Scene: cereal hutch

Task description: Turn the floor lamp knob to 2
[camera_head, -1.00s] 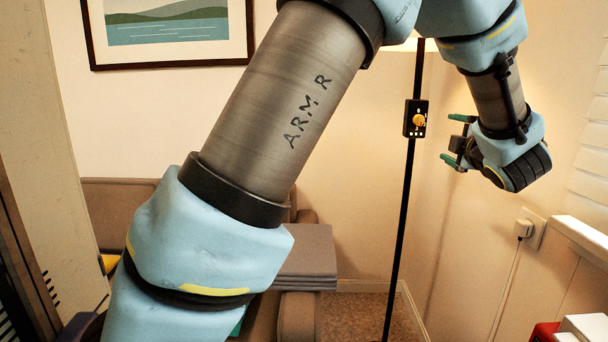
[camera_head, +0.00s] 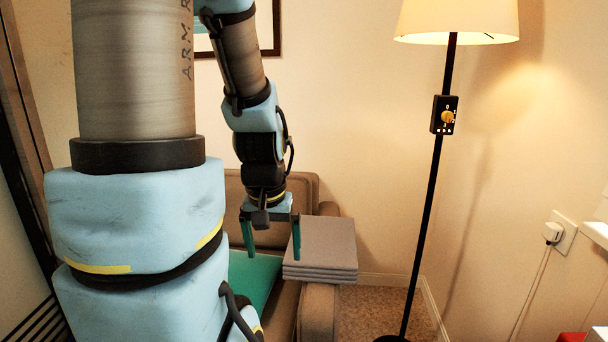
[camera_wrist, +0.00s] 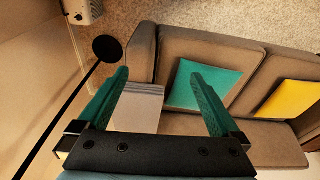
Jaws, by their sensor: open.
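The floor lamp has a lit cream shade (camera_head: 458,22), a thin black pole (camera_head: 424,215) and a black control box (camera_head: 444,115) on the pole. An orange-yellow knob (camera_head: 447,117) sits on the box face, with small white marks around it too small to read. My gripper (camera_head: 272,252) is open and empty, pointing down over the sofa, well left of the pole and below the box. In the wrist view, my gripper's green fingers (camera_wrist: 160,98) are spread apart. The lamp pole (camera_wrist: 62,115) and round base (camera_wrist: 107,48) show there at left; the knob is out of that view.
A brown sofa (camera_head: 318,312) stands below my gripper, with a grey folded stack (camera_head: 325,245) on its arm. Teal (camera_wrist: 203,86) and yellow (camera_wrist: 291,99) cushions lie on it. A wall plug (camera_head: 552,232) with a cord is at right. Open space surrounds the lamp box.

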